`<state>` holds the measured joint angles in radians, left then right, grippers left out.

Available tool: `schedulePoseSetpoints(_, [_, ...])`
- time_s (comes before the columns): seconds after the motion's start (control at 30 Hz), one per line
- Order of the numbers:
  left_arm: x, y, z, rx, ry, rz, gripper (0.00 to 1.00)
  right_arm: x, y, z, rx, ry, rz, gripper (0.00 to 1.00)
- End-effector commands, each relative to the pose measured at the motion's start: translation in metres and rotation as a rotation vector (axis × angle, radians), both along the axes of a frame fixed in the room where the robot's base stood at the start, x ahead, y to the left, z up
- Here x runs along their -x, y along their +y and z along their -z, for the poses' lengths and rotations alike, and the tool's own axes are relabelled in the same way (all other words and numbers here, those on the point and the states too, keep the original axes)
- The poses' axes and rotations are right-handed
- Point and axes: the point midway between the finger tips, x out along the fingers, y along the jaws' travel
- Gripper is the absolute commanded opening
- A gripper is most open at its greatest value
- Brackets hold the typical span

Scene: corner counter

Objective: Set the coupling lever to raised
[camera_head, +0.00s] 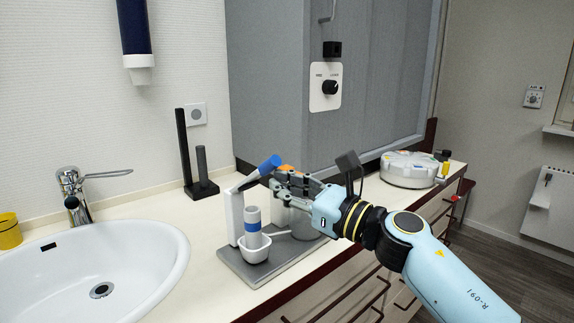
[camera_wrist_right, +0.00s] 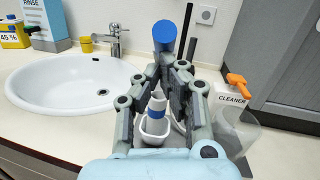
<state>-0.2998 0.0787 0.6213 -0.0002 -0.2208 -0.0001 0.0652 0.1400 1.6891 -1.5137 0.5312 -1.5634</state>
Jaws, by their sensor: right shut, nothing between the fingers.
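The lever has a blue grip (camera_head: 269,165) and tilts up to the right from the top of a white post (camera_head: 235,216). The post stands on a grey base plate (camera_head: 233,262) on the counter. In the right wrist view, the blue grip (camera_wrist_right: 165,36) shows just beyond the fingertips. My right gripper (camera_head: 279,182) is shut and empty, close beside and just below the blue grip; I cannot tell whether they touch. A grey cylinder with a blue band (camera_head: 252,218) stands in a white cup (camera_head: 254,252) beside the post. My left gripper is not in view.
A sink (camera_head: 140,262) with a tap lies to the left. A black stand (camera_head: 200,188) is behind, and a round white device (camera_head: 408,170) is to the right.

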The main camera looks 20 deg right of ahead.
Motion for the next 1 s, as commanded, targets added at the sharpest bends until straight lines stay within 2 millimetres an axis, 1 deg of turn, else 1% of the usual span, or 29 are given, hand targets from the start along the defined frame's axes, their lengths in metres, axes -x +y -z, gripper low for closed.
schedulePoseSetpoints(0.03, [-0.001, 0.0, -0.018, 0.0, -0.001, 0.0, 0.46, -0.003, 0.001, -0.014, -0.005, -0.001, 0.0, 0.0])
schedulePoseSetpoints(0.2, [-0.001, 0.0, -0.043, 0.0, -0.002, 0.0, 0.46, -0.013, 0.006, -0.033, -0.005, -0.005, -0.001, 0.0])
schedulePoseSetpoints(0.3, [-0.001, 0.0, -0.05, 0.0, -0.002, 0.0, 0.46, -0.022, 0.01, -0.045, -0.004, -0.007, -0.001, 0.0])
schedulePoseSetpoints(0.63, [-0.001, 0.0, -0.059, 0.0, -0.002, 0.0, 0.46, -0.055, 0.024, -0.075, -0.004, -0.007, -0.001, 0.0])
schedulePoseSetpoints(0.8, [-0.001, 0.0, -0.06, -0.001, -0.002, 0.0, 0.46, -0.069, 0.03, -0.083, -0.005, -0.006, -0.001, 0.0])
schedulePoseSetpoints(1.0, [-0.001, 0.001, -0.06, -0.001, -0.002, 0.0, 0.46, -0.079, 0.035, -0.089, -0.004, -0.005, -0.001, 0.0])
